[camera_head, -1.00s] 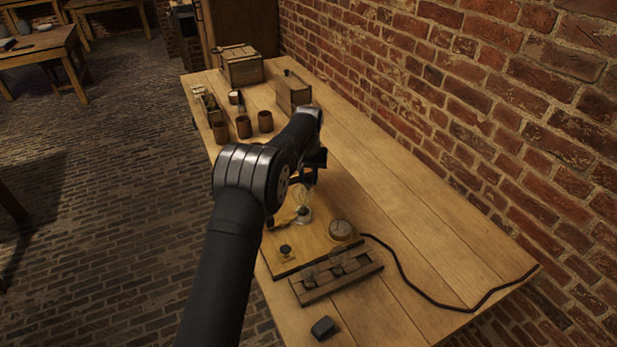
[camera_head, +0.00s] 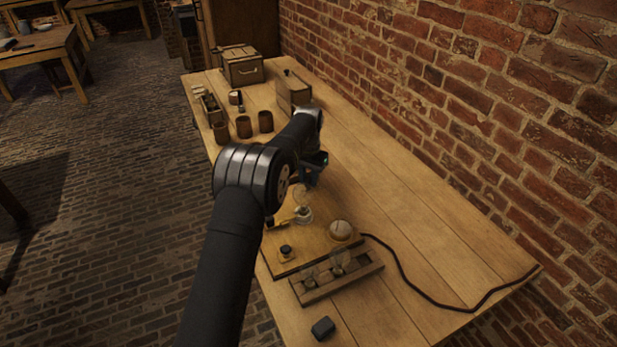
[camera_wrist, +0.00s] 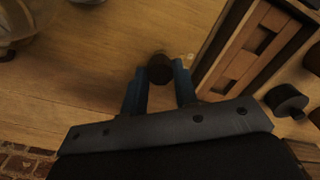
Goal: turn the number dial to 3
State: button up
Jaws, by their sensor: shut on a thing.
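My gripper (camera_wrist: 159,71) has its two blue fingers closed on a small dark round knob (camera_wrist: 160,66), which I take for the number dial, on a wooden surface in the wrist view. A small pale mark (camera_wrist: 190,57) lies just right of the knob. No readable number shows, so I cannot tell the setting. In the head view my gripper (camera_head: 313,172) is partly hidden behind my arm, and the knob is hidden there.
A slotted wooden rack (camera_wrist: 235,65) stands close right of the fingers, with a dark cylinder (camera_wrist: 287,101) beyond. Brown cups (camera_head: 243,127) stand beyond; the table's right is mostly clear.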

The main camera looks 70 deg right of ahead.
aim_at(309, 180)
jog(key=shift+r, duration=0.1)
jog(key=o, duration=1)
notch_tip(309, 180, up, 17)
jog(key=shift+r, duration=0.15)
dwell(0.4)
notch_tip(309, 180, down, 18)
jog(key=shift+r, duration=0.25)
dwell(0.5)
